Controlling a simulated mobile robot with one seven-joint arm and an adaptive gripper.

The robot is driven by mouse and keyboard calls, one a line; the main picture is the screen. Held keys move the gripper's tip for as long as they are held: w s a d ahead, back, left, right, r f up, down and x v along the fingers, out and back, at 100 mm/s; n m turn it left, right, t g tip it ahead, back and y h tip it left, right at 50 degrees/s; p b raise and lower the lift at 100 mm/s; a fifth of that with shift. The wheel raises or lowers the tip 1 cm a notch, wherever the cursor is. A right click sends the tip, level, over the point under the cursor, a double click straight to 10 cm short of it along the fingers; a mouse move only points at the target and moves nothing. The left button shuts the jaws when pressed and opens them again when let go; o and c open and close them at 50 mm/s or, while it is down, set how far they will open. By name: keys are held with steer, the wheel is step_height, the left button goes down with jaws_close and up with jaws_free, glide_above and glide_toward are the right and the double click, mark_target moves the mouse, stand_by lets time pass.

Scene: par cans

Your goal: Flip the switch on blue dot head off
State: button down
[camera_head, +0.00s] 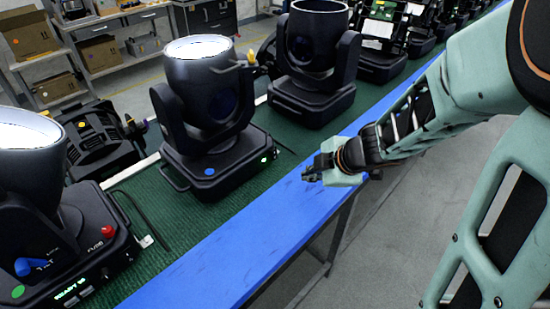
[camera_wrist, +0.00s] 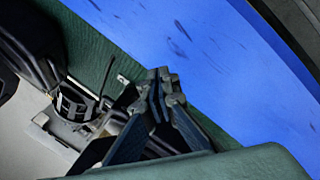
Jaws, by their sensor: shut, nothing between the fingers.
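The head with the blue dot stands upright on the green mat in the head view: a dark moving light (camera_head: 215,95) with a glowing top. Its blue dot (camera_head: 209,171) is on the front of its base, and small green lights (camera_head: 264,159) show at the base's right corner. I cannot make out its switch. My gripper (camera_head: 309,173) is right of this base, over the blue table edge and apart from the head. In the wrist view, my gripper's fingers (camera_wrist: 160,78) are together and empty, over the green and blue surface.
A similar head with a green dot (camera_head: 18,291), a blue switch (camera_head: 22,266) and a red fuse knob (camera_head: 106,231) stands at left. Another dark head (camera_head: 315,60) stands behind right. The blue table edge (camera_head: 240,250) is clear in front.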

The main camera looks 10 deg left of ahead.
mark_target(274, 155)
steer(key=w+a, duration=0.2)
steer(key=a, duration=0.1)
steer(key=w+a, duration=0.2)
steer(key=shift+a+f, duration=0.15)
steer(key=shift+f, duration=0.2)
steer(key=shift+w+a+f, duration=0.2)
steer(key=shift+w+a, duration=0.35)
steer(key=shift+a, duration=0.05)
steer(key=shift+a, duration=0.1)
stand_by(0.7)
steer(key=shift+w+a, duration=0.25)
steer(key=shift+w+a+f+p, duration=0.1)
steer(key=shift+w+a+p, duration=0.2)
steer(key=shift+p, duration=0.1)
stand_by(0.6)
steer(key=shift+s+d, duration=0.1)
steer(key=shift+s, duration=0.05)
steer(key=shift+s+d, duration=0.45)
steer(key=shift+d, duration=0.05)
